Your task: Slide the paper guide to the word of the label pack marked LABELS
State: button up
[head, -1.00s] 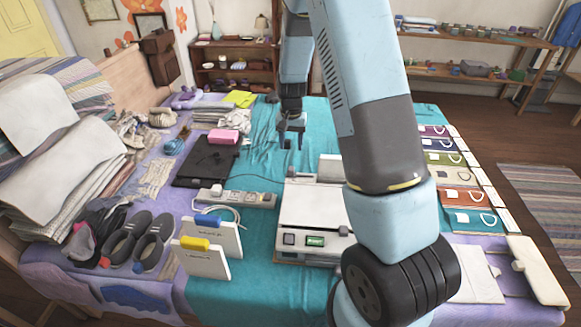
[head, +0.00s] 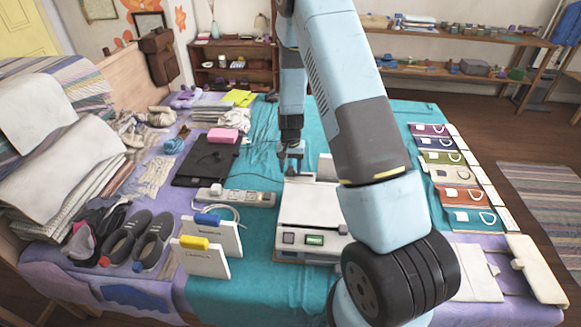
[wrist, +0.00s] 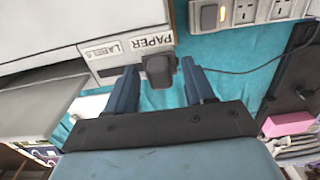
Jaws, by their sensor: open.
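The paper guide (wrist: 158,70) is a small dark block on the printer's edge, beside the word PAPER. A light strip (wrist: 128,52) carries the words PAPER and LABELS side by side. My gripper (wrist: 161,75) is open, with one blue finger on each side of the guide; contact cannot be told. In the head view my gripper (head: 291,160) is at the back left corner of the white printer (head: 312,207). A pack with a blue clip (head: 222,237) and one with a yellow clip (head: 203,261) stand at the front; their print is too small to read.
A power strip (head: 236,197) with a plug lies left of the printer. A black flat case (head: 205,162) and a pink block (head: 223,136) are further back left. Several coloured packets (head: 462,195) line the right edge. Teal cloth (head: 265,290) is bare in front.

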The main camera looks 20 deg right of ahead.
grip_shut()
dwell(0.4)
